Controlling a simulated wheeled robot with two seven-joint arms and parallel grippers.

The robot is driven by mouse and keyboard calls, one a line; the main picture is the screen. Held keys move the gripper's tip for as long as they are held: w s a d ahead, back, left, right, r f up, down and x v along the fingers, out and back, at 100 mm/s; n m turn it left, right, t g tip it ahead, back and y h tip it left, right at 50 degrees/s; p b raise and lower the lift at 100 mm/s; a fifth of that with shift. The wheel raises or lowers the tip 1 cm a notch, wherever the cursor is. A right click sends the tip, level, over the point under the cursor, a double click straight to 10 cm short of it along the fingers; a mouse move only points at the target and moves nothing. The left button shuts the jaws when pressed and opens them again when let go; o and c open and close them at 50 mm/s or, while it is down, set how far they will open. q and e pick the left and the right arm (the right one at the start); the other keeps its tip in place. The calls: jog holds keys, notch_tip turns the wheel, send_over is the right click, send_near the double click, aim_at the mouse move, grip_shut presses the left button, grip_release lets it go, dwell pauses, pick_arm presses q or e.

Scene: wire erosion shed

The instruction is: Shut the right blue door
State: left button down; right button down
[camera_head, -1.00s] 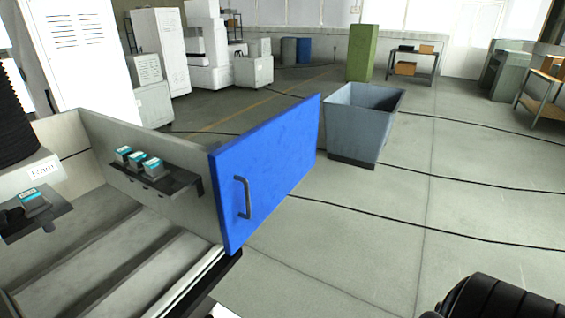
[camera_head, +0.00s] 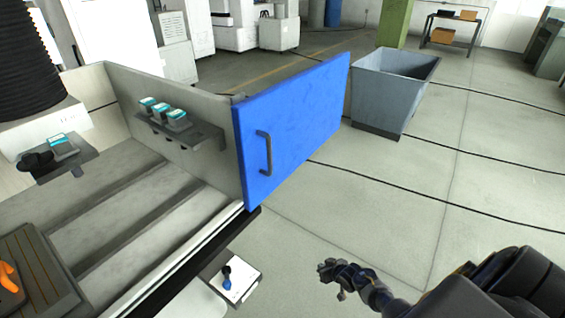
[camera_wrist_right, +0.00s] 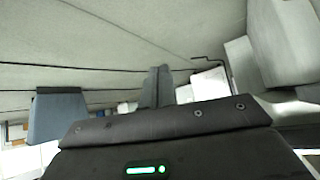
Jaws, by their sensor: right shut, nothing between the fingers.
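The right blue door (camera_head: 300,118) stands open at the right end of the machine's grey tank (camera_head: 112,91), swung outward over the floor. Its dark bar handle (camera_head: 265,152) is on the face toward me, near the tank side. My right gripper (camera_head: 328,271) is low in the head view, below and to the right of the door, apart from it. It is shut and empty. Its fingers (camera_wrist_right: 156,86) also show in the right wrist view, pointing out over the floor, with neither door nor handle clearly seen there. My left gripper is not in view.
A grey bin (camera_head: 390,92) stands on the floor just beyond the door's far edge. Small boxes sit on a shelf (camera_head: 205,134) inside the tank wall. A small white panel with a blue knob (camera_head: 227,277) juts out below the tank.

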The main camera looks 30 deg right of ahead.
jog(key=w+d+r+m+t+y, duration=0.1)
jog(key=w+d+r+m+t, duration=0.15)
jog(key=w+r, duration=0.5)
jog(key=w+d+r+m+t, duration=0.1)
jog(key=w+d+r+t, duration=0.3)
jog(key=r, duration=0.6)
jog(key=w+r+m+t+y+b, duration=0.1)
jog(key=w+r+m+y, duration=0.1)
jog(key=r, duration=0.9)
jog(key=w+r+m+t+y+b, duration=0.1)
jog(key=w+r+m+y, duration=0.15)
jog(key=r, duration=0.85)
jog(key=w+a+r+m+y+p, duration=0.1)
jog(key=w+a+m, duration=0.1)
jog(key=a, duration=0.4)
jog(key=w+a+r+m+g+y+p, duration=0.1)
jog(key=w+a+p, duration=0.1)
jog(key=a, duration=0.4)
jog(key=shift+w+a+m+y, duration=0.3)
jog(key=shift+w+m+y, duration=0.1)
jog(key=shift+w, duration=0.25)
